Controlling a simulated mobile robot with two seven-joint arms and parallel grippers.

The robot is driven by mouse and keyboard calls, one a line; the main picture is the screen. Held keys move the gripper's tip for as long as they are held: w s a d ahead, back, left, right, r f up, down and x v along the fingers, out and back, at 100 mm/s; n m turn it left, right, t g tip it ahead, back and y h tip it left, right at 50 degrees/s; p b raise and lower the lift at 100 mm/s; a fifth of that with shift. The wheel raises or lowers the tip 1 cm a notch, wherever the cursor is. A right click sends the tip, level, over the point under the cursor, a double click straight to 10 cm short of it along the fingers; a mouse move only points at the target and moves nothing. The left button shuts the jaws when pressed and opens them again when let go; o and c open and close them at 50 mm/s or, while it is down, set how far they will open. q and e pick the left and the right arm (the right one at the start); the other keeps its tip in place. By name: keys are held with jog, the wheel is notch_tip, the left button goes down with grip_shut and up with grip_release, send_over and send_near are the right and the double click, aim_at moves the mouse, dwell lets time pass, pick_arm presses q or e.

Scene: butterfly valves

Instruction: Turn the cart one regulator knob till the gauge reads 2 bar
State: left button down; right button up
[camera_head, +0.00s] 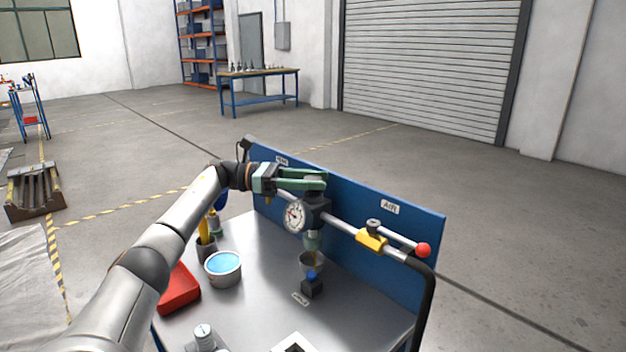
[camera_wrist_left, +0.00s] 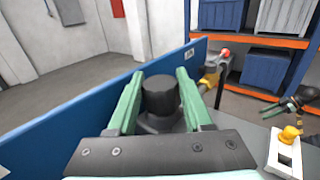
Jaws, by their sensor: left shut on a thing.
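My left gripper (camera_head: 302,181) reaches over the cart from the left. Its green fingers are shut on the black regulator knob (camera_wrist_left: 160,95), one finger on each side in the left wrist view. In the head view the fingers mostly hide the knob. The regulator body (camera_head: 316,210) sits on the grey air pipe in front of the blue panel. The round white gauge (camera_head: 295,217) faces the head camera just below the fingers. Its scale is too small to read. My right gripper does not show in the head view.
The cart top (camera_head: 262,310) holds a blue-filled tub (camera_head: 223,267), a red box (camera_head: 178,290) and small parts. A yellow valve (camera_head: 371,240) and red ball end (camera_head: 423,250) lie right along the pipe. The blue panel (camera_head: 404,234) stands behind. A dark unidentified object (camera_wrist_left: 298,102) is at right.

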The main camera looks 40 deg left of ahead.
pick_arm(q)
jog(key=shift+r, duration=0.1)
jog(key=c, duration=0.6)
grip_release()
jog(key=shift+a, duration=0.1)
jog(key=b+v, duration=0.1)
jog(key=v, duration=0.6)
jog(key=shift+s+a, duration=0.1)
jog(key=shift+a, duration=0.05)
